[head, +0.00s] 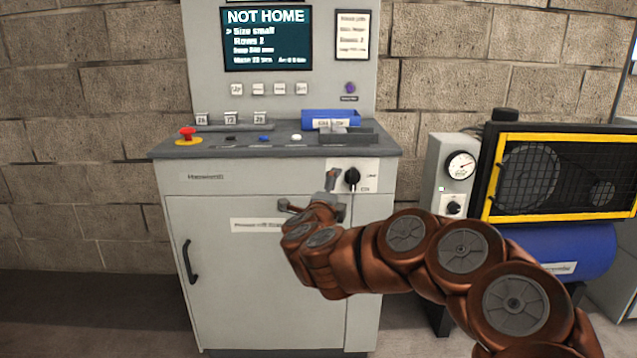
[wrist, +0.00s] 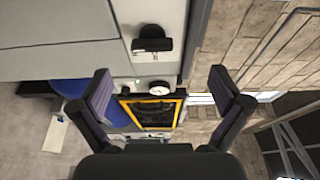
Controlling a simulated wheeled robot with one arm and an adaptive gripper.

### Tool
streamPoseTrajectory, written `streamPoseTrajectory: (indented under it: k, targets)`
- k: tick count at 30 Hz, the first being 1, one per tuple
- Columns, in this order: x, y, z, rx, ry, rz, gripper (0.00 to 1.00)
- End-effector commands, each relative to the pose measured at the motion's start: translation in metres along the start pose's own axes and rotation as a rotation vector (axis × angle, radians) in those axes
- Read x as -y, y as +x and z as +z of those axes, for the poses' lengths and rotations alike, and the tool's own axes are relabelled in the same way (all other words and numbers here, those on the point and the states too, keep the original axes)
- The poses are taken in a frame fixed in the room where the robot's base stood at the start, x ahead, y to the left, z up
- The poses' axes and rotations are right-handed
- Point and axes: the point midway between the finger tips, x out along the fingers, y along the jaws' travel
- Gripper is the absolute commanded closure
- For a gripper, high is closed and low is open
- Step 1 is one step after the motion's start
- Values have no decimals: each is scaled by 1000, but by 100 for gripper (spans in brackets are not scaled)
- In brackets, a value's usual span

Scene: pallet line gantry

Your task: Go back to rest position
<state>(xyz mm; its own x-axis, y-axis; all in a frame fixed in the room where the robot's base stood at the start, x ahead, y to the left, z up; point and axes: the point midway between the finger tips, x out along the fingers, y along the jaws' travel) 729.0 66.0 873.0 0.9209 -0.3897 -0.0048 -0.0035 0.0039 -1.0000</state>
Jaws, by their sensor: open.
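My gripper (head: 308,193) is in front of the grey control cabinet (head: 270,285), near the upper part of its front face. In the wrist view my gripper (wrist: 162,90) has its two dark fingers spread wide apart with nothing between them. A black rotary knob (head: 352,177) on a white plate sits just right of the gripper in the head view. A dark knob or handle (wrist: 152,42) shows beyond the fingers in the wrist view, apart from them. The cabinet's screen (head: 266,40) reads "NOT HOME", with "Size small" below it.
The cabinet top holds a red emergency button (head: 187,134), number tags and a blue tray (head: 331,118). To the right stand a gauge box (head: 458,165) and a yellow-framed compressor guard (head: 560,178) over a blue tank (head: 575,245). The floor left of the cabinet is clear.

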Motion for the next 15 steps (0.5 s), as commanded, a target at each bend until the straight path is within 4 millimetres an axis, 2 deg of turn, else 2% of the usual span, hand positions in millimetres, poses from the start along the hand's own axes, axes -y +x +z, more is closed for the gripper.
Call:
streamPoseTrajectory:
  k: [1,5,9,15]
  targets:
    - [22,-3,7,46,-9,-5,0]
    - [69,-21,36,222,-62,-14,0]
    - [113,-52,65,425,-156,-26,0]
    - [152,-110,90,691,-341,-30,0]
